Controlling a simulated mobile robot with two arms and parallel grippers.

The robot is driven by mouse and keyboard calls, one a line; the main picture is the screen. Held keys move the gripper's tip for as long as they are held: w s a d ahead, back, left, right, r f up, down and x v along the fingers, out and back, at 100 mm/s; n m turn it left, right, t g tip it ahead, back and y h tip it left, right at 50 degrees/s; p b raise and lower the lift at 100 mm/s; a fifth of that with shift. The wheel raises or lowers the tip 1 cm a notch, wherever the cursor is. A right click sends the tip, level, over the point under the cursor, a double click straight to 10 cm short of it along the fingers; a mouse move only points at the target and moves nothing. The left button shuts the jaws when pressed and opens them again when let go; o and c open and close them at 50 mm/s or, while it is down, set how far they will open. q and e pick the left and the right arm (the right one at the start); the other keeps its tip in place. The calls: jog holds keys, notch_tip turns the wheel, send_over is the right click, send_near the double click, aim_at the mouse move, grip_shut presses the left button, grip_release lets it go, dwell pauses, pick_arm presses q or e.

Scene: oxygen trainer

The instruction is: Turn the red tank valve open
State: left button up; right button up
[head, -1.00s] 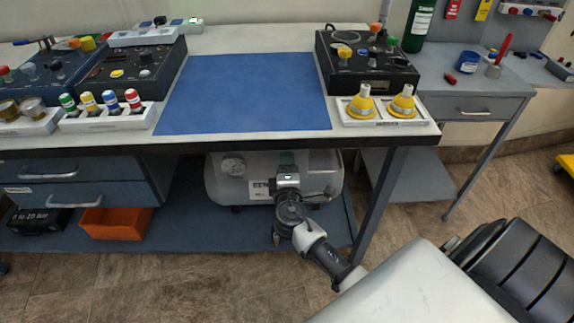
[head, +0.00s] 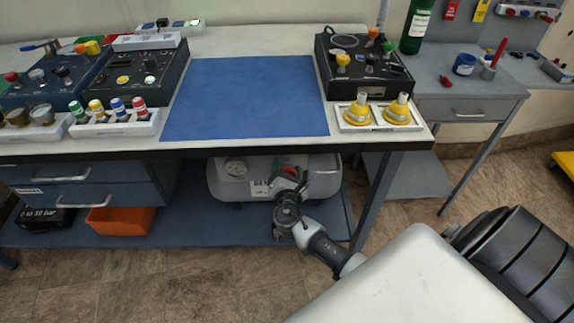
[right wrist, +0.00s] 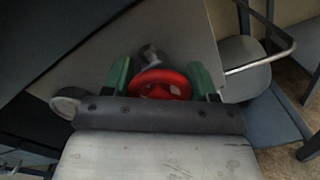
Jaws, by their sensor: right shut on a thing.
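The red tank valve (right wrist: 161,84) is a small round handwheel. In the right wrist view it sits between the two green fingers of my right gripper (right wrist: 163,78), which is shut on it. In the head view a bit of the red valve (head: 290,170) shows above my right gripper (head: 287,179), which hides the rest. The pale grey tank (head: 226,187) lies under the workbench, with a round gauge on its left and a label on its front. How far the valve is turned cannot be told. My left gripper is not in view.
The bench top (head: 250,145) overhangs the tank, and a bench leg (head: 378,195) stands right of my right arm. An orange bin (head: 120,221) is on the lower shelf, left. A blue mat (head: 245,98) lies clear on top, between instrument boxes.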

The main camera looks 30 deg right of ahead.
jog(key=n+p, duration=0.3)
jog(key=n, duration=0.2)
jog(key=shift+n, duration=0.3)
jog(key=n+p, duration=0.1)
jog(key=n, duration=0.1)
jog(key=shift+n+p, duration=0.35)
jog(key=shift+n, duration=0.05)
jog(key=shift+s+f+n+p, duration=0.1)
jog(key=shift+n+p, duration=0.25)
jog(key=shift+n, duration=0.35)
jog(key=o, duration=0.9)
jog(key=v, duration=1.1)
jog(key=shift+d, duration=0.1)
